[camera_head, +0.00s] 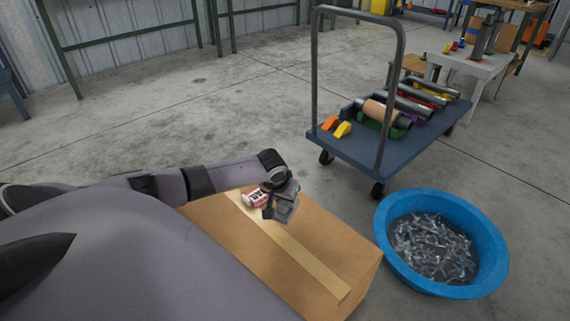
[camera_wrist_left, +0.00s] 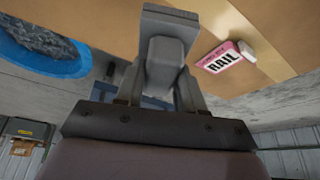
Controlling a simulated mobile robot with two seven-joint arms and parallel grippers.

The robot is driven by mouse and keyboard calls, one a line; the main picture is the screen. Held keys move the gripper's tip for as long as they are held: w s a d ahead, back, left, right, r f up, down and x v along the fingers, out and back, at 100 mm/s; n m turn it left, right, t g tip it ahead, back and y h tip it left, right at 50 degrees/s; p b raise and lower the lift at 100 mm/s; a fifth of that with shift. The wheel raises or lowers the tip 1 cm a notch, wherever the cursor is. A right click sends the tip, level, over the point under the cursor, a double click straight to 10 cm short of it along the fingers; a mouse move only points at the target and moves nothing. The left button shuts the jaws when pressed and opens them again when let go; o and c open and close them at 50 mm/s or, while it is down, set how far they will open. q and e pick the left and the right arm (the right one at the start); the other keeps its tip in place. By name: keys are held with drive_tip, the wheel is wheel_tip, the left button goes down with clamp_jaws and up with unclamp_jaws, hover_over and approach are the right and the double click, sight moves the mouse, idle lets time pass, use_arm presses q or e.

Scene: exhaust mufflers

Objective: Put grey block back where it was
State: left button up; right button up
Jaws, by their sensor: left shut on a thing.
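My left gripper (camera_head: 279,188) is over the cardboard box (camera_head: 330,245), by the tan tape strip along its top. It is shut on a grey block (camera_head: 284,209). In the left wrist view the grey block (camera_wrist_left: 168,30) sits between the two fingers (camera_wrist_left: 158,88), its far end reaching out past them. I cannot tell whether the block touches the box top. A pink and white label or tag reading "RAIL" (camera_head: 256,196) lies on the box beside the gripper; it also shows in the left wrist view (camera_wrist_left: 222,58). My right gripper is out of view.
A blue tub (camera_head: 388,250) of clear or metallic scraps stands right of the box. A blue cart (camera_head: 358,157) behind holds muffler pipes (camera_head: 400,105) and orange and yellow blocks (camera_head: 342,129). A work table (camera_head: 470,62) stands at the back right. The floor at the left back is open.

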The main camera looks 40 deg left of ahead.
sight(285, 213)
use_arm(q)
drive_tip(key=shift+f, duration=0.95)
wheel_tip(285, 213, down, 4)
drive_tip(key=shift+r+b, duration=0.2)
drive_tip(key=shift+b, duration=1.05)
drive_tip(key=shift+f, duration=0.3)
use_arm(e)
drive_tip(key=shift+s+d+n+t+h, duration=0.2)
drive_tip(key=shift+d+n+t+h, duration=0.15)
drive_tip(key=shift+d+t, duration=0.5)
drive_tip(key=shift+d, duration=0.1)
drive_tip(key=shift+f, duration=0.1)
use_arm(q)
drive_tip(key=shift+f, duration=0.15)
drive_tip(key=o, duration=1.1)
